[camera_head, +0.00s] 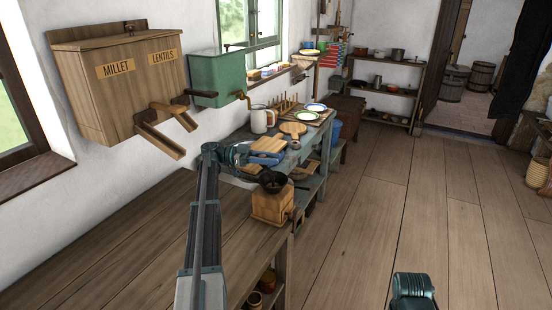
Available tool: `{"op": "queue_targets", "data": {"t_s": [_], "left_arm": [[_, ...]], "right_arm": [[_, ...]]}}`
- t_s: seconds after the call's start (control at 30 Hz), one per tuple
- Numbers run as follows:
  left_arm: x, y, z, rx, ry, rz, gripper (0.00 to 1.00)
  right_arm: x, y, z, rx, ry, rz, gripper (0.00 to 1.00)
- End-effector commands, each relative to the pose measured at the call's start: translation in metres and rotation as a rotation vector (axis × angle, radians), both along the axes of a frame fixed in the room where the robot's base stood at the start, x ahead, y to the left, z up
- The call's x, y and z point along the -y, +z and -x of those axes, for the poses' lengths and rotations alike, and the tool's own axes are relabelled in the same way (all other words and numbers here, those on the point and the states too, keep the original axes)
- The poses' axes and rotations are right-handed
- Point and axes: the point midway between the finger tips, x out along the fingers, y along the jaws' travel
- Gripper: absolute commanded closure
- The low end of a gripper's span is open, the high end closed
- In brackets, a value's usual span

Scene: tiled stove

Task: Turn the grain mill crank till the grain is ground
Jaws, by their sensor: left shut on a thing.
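The grain mill (270,207) is a square wooden box with a dark round bowl on top. It stands at the right end of the near wooden counter. My left arm reaches up from the bottom, and my left gripper (245,159) is at its far end, just above and left of the mill's bowl. It is shut on what seems to be the mill's crank, which is small and mostly hidden by the gripper. I cannot make out the grain inside the bowl. Part of my right arm shows at the bottom right; its gripper is out of view.
A wooden MILLET and LENTILS bin (118,88) and a green box (216,78) hang on the left wall. Behind the mill, a blue-grey table (262,135) holds boards, plates and a mug (259,119).

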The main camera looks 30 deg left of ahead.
Motion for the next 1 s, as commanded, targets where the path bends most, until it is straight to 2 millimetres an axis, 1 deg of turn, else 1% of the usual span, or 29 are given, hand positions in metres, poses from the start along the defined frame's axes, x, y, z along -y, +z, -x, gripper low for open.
{"op": "queue_targets", "data": {"t_s": [0.03, 0.3, 0.83, 0.87, 1.0], "left_arm": [[-0.0027, 0.0003, -0.0015, 0.0, -0.017, 0.001, 1.0], [-0.0019, 0.0003, 0.0016, 0.0, -0.088, 0.001, 1.0], [-0.0008, 0.0003, 0.0027, 0.0, -0.105, 0.001, 1.0], [-0.0008, 0.0002, 0.0027, 0.0, -0.105, 0.001, 0.6], [-0.0007, 0.0002, 0.0028, 0.0, -0.105, 0.001, 0.35]], "right_arm": [[0.0, 0.0, 0.0, 0.0, 0.0, 0.0, 1.0], [0.0, 0.0, 0.0, 0.0, 0.0, 0.0, 1.0], [0.0, 0.0, 0.0, 0.0, 0.0, 0.0, 1.0], [0.0, 0.0, 0.0, 0.0, 0.0, 0.0, 1.0], [0.0, 0.0, 0.0, 0.0, 0.0, 0.0, 1.0]]}}
